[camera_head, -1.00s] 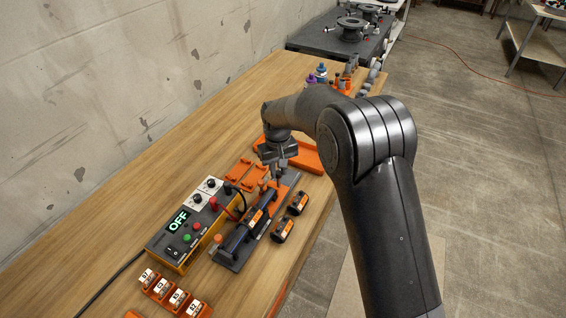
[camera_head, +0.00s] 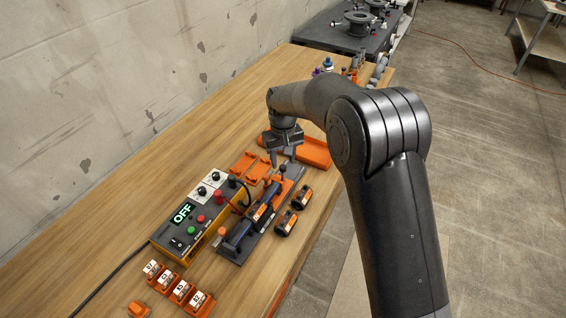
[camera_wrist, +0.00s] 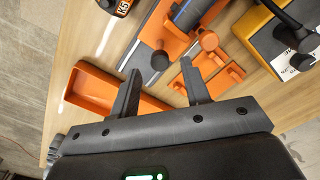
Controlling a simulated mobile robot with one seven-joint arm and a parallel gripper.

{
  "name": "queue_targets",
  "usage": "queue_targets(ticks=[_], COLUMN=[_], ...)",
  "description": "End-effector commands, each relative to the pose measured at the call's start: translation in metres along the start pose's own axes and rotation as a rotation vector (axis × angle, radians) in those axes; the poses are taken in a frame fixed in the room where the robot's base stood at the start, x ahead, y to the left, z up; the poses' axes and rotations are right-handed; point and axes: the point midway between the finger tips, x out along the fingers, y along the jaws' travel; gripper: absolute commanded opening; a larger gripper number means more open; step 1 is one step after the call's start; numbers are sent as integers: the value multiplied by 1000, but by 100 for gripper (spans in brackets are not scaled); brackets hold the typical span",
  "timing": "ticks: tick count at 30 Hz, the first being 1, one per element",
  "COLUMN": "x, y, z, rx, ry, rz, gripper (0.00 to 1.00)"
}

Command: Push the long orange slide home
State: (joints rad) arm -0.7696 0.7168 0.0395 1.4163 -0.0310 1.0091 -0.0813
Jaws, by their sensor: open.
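The long orange slide (camera_head: 286,186) appears to be the orange piece on the far end of a dark fixture plate (camera_head: 234,250). In the wrist view an orange piece (camera_wrist: 172,38) lies on the grey plate, with a round orange knob (camera_wrist: 208,41) beside it and a dark round knob (camera_wrist: 160,61) near its end. My gripper (camera_head: 283,161) is above the far end of the fixture, pointing down. In the wrist view its two fingers (camera_wrist: 160,68) are apart with nothing held between them. I cannot tell whether a finger touches the slide.
An orange tray (camera_head: 310,152) lies just beyond the fixture. A control box (camera_head: 186,232) reading OFF stands to the left, with cables near the fixture. Two black-and-orange blocks (camera_head: 287,222) lie to the right. Labelled pieces (camera_head: 180,290) stand at the front. Bare table lies along the wall.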

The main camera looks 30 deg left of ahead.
Motion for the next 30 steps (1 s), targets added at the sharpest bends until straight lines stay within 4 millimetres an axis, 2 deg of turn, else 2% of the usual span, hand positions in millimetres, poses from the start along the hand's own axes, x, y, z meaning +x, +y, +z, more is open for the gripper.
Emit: queue_targets(ticks=[1, 6, 12, 18, 30], x=[-12, -47, -76, -85, -85], y=[0, 0, 0, 0, 0], z=[-1, -1, 0, 0, 0], rx=[0, 0, 1, 1, 0], ry=[4, 4, 2, 0, 0], rz=[0, 0, 0, 0, 0], gripper=[43, 43, 43, 43, 43])
